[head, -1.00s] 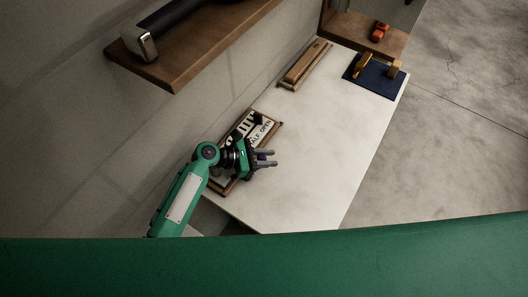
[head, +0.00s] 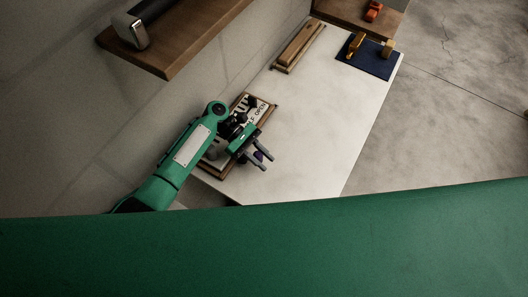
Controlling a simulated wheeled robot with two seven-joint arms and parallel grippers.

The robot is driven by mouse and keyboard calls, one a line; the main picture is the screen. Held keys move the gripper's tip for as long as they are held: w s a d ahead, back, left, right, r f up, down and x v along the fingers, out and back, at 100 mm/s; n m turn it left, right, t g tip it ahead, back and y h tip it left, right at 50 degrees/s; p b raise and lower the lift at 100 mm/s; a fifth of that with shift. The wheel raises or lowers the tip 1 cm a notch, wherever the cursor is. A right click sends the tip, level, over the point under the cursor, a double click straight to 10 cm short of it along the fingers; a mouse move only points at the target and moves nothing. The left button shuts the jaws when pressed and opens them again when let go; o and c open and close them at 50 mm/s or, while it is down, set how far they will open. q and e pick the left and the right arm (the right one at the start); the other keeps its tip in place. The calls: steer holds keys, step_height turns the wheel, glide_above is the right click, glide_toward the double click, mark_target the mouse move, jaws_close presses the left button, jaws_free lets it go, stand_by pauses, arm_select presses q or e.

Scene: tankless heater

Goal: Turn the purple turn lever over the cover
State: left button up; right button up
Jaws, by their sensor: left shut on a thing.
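My left gripper (head: 265,160) is over the lower right part of a wood-framed board (head: 235,162) on the white table. Its two fingers point down and right. A small purple piece, the turn lever (head: 258,156), shows between the fingers, and the gripper is shut on it. Most of the lever is hidden by the gripper. The board carries a white label (head: 262,112) with dark print, partly covered by my arm; the word OPEN can be read. I cannot make out the cover as a separate part. My right gripper is not in view.
A wooden block on a base (head: 298,46) lies farther back along the wall. A dark blue mat (head: 370,60) with yellow pieces is at the far right corner. A wooden shelf (head: 180,48) juts from the wall at upper left. The table's middle (head: 320,120) is clear.

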arm_select(q)
steer(key=shift+s+a+m+g+y, duration=0.3)
steer(key=shift+s+m+g+y, duration=0.2)
steer(key=shift+m+g+y, duration=0.25)
steer(key=shift+f+m+y, duration=0.1)
steer(key=shift+m+y, duration=0.15)
steer(key=o, duration=1)
step_height(320, 180, up, 20)
steer(key=shift+r+b, duration=0.1)
steer(key=shift+b, duration=0.65)
